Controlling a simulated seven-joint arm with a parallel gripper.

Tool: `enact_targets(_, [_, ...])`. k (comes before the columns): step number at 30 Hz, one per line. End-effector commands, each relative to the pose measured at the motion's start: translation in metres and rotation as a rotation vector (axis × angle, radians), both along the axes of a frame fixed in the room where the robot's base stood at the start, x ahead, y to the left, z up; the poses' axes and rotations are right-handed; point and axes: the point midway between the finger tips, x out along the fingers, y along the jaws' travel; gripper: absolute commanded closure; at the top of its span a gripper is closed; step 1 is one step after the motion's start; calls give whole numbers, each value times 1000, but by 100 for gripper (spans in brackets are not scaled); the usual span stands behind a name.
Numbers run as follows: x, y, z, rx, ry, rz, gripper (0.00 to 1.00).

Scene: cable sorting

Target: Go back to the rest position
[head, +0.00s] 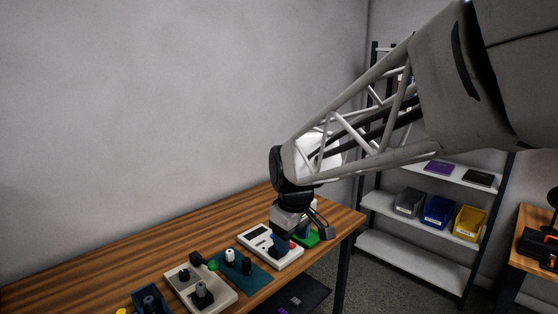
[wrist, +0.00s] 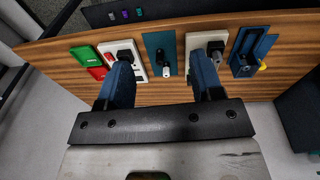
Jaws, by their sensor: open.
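My gripper (head: 284,246) is over the right part of the wooden table, near a white panel (head: 252,236). In the wrist view my gripper (wrist: 160,76) has its two blue fingers wide apart with nothing between them. Beyond the fingers are a white panel with a black plug (wrist: 124,50), a teal panel (wrist: 151,43) with a small cylinder, and another white panel (wrist: 192,43) with a plug. In the head view part of the first white panel is hidden behind my gripper. I cannot tell the gripper's exact height above it.
The wooden table (head: 100,268) also holds a green panel (head: 311,240), a teal panel (head: 255,281) and a dark blue holder (head: 141,296). A shelf rack with a blue bin (head: 438,211) and a yellow bin (head: 469,222) stands at right. The table's left part looks clear.

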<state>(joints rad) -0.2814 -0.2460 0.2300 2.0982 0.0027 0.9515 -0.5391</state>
Motion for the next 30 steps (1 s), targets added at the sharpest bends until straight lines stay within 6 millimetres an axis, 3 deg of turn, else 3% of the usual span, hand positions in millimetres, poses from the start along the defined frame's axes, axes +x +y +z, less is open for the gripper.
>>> enact_targets(6, [-50, -49, 11, 20, -26, -187, 40])
enact_targets(15, [-121, -102, 12, 48, -59, -443, 40])
enact_targets(24, [-192, -141, 0, 81, -94, -691, 40])
enact_targets(30, [-222, -153, -8, 96, -109, -796, 40])
